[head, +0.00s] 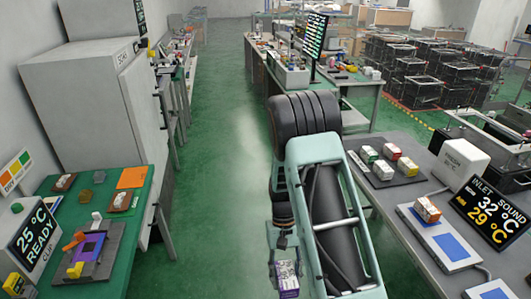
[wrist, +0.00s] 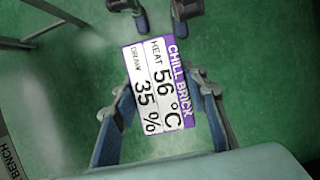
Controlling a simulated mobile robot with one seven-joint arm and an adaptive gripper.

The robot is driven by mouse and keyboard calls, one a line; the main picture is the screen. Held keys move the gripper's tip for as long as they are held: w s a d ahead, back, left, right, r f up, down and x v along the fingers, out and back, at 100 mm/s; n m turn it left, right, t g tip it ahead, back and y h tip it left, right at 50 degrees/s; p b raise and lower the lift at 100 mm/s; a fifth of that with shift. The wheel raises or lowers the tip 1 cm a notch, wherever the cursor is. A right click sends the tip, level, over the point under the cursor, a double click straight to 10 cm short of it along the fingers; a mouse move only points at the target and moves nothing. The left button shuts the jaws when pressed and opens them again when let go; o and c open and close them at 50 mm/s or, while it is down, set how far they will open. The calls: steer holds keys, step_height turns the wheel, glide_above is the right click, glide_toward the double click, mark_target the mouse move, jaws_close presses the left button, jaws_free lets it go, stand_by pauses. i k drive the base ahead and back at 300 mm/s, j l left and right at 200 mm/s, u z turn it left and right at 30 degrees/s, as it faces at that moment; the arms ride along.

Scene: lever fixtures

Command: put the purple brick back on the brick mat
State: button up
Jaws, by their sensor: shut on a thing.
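The purple brick (wrist: 160,75) is held in my gripper (wrist: 162,102), between its two fingers, over the green floor. In the head view the brick (head: 287,278) hangs below my gripper (head: 285,262) at the bottom centre, in the aisle between the benches. The dark brick mat (head: 408,178) lies on the grey bench at right, with several white-topped bricks in green, red and yellow on it. The brick is apart from the mat.
A white "PRISM" device (head: 460,162), a black temperature display (head: 490,205) and a pale plate (head: 447,243) with an orange-and-white brick (head: 428,209) stand on the right bench. A green-topped bench (head: 150,185) with fixtures is at left. The aisle floor (head: 225,130) is clear.

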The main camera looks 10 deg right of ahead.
mark_target(377, 144)
steer(key=i+z, duration=0.15)
steer(key=i, duration=0.85)
steer(key=i+z, duration=0.2)
steer(key=i, duration=0.25)
steer(key=i+j+z, duration=0.15)
steer(key=i, duration=0.3)
steer(key=i+z, duration=0.3)
steer(key=i+j+z, duration=0.15)
steer(key=i+z, duration=0.6)
steer(key=i+j+z, duration=0.2)
steer(key=i+z, duration=0.2)
steer(key=i+j+z, duration=0.35)
steer(key=k+l, duration=0.05)
steer(key=l, duration=0.05)
